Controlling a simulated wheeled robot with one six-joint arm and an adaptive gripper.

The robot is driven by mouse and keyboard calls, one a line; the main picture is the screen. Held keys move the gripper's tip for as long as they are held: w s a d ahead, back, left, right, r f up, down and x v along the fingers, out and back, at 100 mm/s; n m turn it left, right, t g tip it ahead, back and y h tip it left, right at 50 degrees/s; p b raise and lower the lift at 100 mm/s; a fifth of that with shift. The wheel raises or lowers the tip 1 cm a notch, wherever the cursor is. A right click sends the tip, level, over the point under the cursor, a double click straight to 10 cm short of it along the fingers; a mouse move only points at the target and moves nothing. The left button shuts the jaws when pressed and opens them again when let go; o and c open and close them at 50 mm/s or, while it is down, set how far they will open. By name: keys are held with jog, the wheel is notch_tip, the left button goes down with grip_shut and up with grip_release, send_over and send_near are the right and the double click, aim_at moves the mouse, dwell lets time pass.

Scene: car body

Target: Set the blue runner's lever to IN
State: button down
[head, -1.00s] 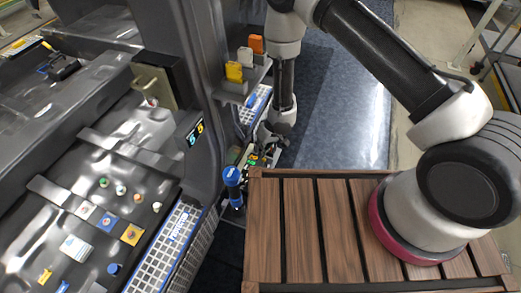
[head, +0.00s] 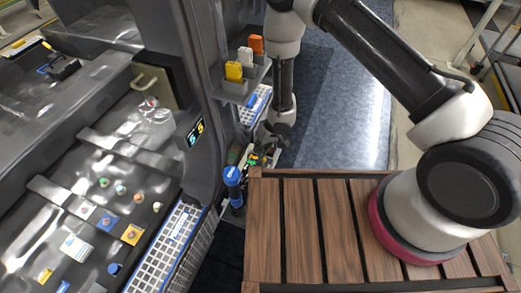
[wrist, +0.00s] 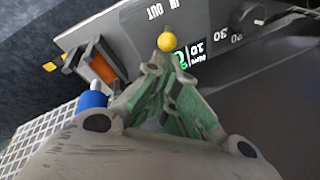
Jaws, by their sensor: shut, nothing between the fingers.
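The blue runner (head: 233,178) stands upright in the head view beside the slatted bench; a blue cylinder also shows in the wrist view (wrist: 92,101), left of my fingers. A round yellow knob (wrist: 167,41), which looks like the lever's end, sits on a grey panel (wrist: 215,30) marked IN and OUT. My gripper (wrist: 163,68) is shut and empty. Its green-padded fingertips are close below the yellow knob in the picture; I cannot tell if they touch. Which label the lever points to is not clear. In the head view my gripper is small and partly hidden.
An orange block (wrist: 101,67) is left of the fingers. A dial (wrist: 248,16) and a green-lit display are on the panel. The slatted bench (head: 300,230) and the grey car body (head: 205,100) flank the space. Yellow, white and orange pieces (head: 234,72) stand in a holder above.

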jog(key=shift+s+a+r, duration=0.15)
jog(key=shift+s+r, duration=0.1)
jog(key=shift+s, duration=0.2)
dwell(0.3)
jog(key=shift+s+a+r, duration=0.2)
jog(key=shift+s, duration=0.4)
jog(key=shift+r, duration=0.15)
jog(key=shift+r, duration=0.65)
